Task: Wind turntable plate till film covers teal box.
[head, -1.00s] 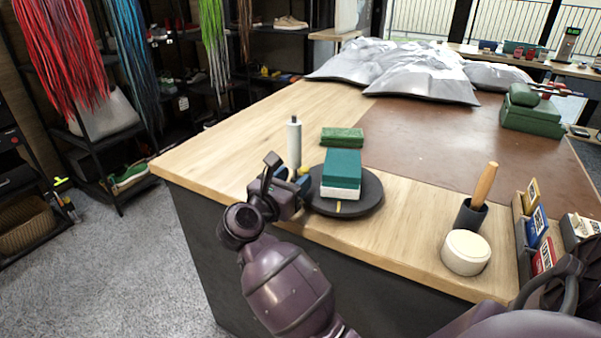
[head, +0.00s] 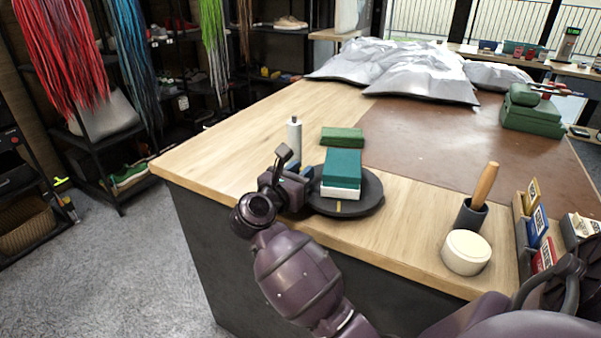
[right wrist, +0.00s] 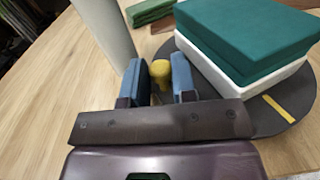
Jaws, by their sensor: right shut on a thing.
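A teal box (head: 343,162) with a white lower part sits on the round dark turntable plate (head: 370,190). The box (right wrist: 250,35) and plate (right wrist: 225,105) also show in the right wrist view. No film can be made out on the box. A pale upright roll (head: 295,145) stands just behind the plate's left side. My right gripper (head: 305,174) is at the plate's left edge. In the right wrist view its blue fingers (right wrist: 160,82) are closed on a yellow knob (right wrist: 160,70). My left gripper is out of view.
A green block (head: 342,135) lies behind the box. A brush in a dark cup (head: 470,216) and a round cream-topped tub (head: 466,252) stand to the right on the wooden table (head: 400,225). Grey crumpled sheets (head: 410,70) lie at the back.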

